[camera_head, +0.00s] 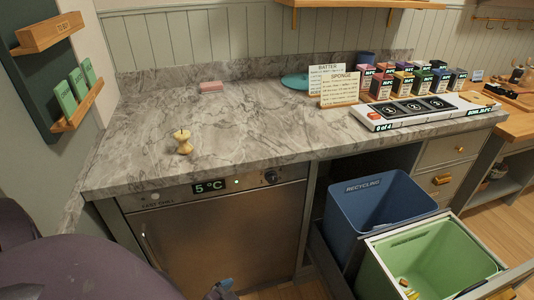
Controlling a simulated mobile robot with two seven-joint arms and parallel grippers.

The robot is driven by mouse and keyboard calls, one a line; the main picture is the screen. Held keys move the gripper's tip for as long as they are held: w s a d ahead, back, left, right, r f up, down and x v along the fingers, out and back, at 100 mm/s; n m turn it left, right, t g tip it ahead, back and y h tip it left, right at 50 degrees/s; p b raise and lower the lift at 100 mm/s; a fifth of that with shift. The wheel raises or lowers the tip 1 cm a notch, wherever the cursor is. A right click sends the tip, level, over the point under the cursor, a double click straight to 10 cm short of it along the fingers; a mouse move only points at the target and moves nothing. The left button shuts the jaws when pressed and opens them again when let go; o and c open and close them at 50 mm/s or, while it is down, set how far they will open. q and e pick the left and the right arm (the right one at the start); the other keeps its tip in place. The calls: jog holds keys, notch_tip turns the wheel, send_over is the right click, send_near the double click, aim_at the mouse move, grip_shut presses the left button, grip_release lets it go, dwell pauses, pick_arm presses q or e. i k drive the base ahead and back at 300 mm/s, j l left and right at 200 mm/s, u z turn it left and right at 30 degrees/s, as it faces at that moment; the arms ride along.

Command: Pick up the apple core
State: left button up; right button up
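The apple core (183,142) stands upright on the left part of the grey marble counter (240,125), near its front edge. It is pale yellow, narrow in the middle, with a dark stem on top. Nothing touches it. Large dark purple parts of mine fill the lower left corner. A small blue-grey part shows at the bottom edge, cut off by the frame; I cannot tell what it is. I make out no gripper fingers in this view.
A pink sponge (211,86) lies at the back. A teal plate (295,82), recipe cards (339,87) and several small colored boxes stand right. Below are a steel chiller (225,235), a blue recycling bin (372,207) and a green bin (425,262) in an open drawer. Counter around the core is clear.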

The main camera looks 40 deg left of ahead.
aim_at(182, 136)
jog(key=k+u, duration=0.1)
jog(key=k, duration=0.5)
jog(key=k+j+u, duration=0.1)
jog(key=k, duration=0.5)
jog(key=u, duration=1.35)
jog(key=i+l+u, duration=0.1)
jog(key=l+u, duration=0.25)
jog(key=l, duration=0.3)
jog(key=i+l, duration=0.2)
jog(key=l, duration=0.15)
jog(key=i+l, duration=0.2)
jog(key=l, duration=0.15)
jog(key=i+l, duration=0.15)
jog(key=l, duration=0.2)
